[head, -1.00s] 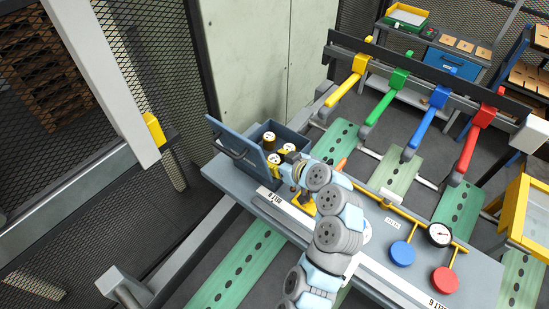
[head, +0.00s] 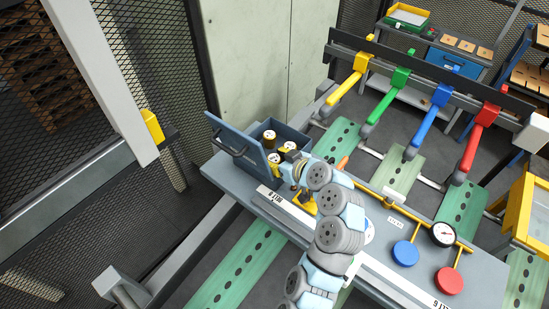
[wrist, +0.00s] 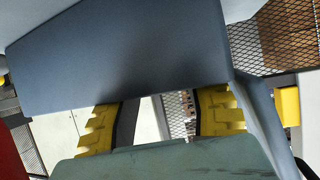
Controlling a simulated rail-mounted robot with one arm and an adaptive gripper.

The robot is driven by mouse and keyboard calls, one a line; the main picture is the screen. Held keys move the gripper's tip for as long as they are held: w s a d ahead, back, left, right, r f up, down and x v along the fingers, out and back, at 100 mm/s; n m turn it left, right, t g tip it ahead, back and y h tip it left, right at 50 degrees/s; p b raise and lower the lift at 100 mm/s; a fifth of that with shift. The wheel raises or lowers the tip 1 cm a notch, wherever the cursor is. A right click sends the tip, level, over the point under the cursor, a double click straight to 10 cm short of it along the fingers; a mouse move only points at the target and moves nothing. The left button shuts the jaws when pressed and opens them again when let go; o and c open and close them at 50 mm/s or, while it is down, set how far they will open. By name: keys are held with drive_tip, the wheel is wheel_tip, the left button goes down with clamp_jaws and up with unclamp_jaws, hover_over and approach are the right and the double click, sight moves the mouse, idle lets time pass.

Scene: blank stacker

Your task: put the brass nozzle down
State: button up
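I cannot pick out the brass nozzle for certain in either view. In the head view my arm reaches over the bench (head: 378,262) to the near right side of an open blue-grey box, and its wrist links largely hide my gripper. In the wrist view the two yellow ribbed fingers of my gripper (wrist: 160,126) stand apart, with light panel and mesh seen through the gap. A dark blue-grey panel and a grey-green surface cover parts of the fingers, so the tips and anything between them are hidden.
The open box (head: 236,150) holds several cylinders with pale tops. A yellow piece (head: 307,204) shows beside my arm. A blue disc (head: 405,253), a red disc (head: 449,281) and a gauge (head: 443,234) are at the bench's right. Yellow, green, blue and red bars stand behind.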

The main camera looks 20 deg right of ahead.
drive_tip(key=shift+s+f, duration=0.1)
drive_tip(key=shift+f, duration=0.35)
drive_tip(key=shift+r, duration=0.1)
drive_tip(key=shift+s+r+p, duration=0.1)
drive_tip(key=shift+r+p, duration=0.6)
drive_tip(key=shift+p, duration=0.45)
drive_tip(key=b+v, duration=0.2)
drive_tip(key=v, duration=1)
